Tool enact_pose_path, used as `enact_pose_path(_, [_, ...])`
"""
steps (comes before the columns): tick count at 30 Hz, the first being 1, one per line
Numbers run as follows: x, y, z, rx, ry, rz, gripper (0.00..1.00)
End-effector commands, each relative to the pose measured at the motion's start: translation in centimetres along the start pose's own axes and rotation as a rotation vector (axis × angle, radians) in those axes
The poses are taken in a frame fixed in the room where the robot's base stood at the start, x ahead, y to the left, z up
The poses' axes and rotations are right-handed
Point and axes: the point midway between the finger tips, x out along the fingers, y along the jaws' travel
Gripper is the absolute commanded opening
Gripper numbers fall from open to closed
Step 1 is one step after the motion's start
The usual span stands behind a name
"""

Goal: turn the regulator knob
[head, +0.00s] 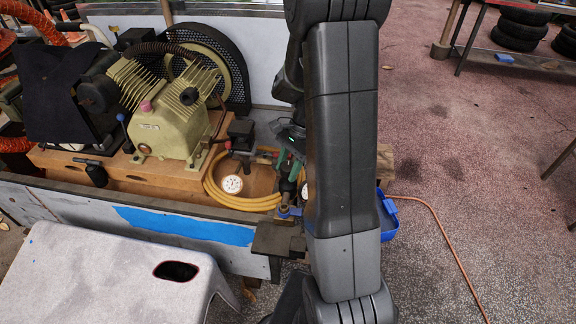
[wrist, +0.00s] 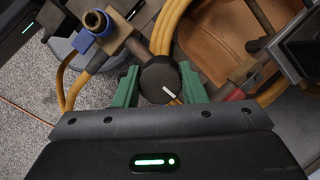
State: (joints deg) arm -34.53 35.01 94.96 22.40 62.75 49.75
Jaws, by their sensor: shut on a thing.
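The regulator knob (wrist: 158,76) is a round black cap with a white pointer line, in the middle of the wrist view. The green fingers of my gripper (wrist: 158,84) stand on either side of it, shut on it. In the head view my gripper (head: 289,167) reaches down to the regulator at the cart's right end. There my arm hides part of the regulator, and the knob is hard to make out.
A white gauge (head: 232,184) and a coiled yellow hose (head: 214,180) lie left of my gripper. A brass fitting with a blue collar (wrist: 95,26) is close by the knob. The compressor (head: 165,120) stands farther left, and a grey stool (head: 110,275) is in front.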

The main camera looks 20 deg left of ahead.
Motion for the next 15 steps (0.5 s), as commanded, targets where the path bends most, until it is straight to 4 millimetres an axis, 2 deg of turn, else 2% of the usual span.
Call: enact_pose_path(15, [-0.11, -0.08, 0.06, -0.394, -0.001, 0.165, 0.15])
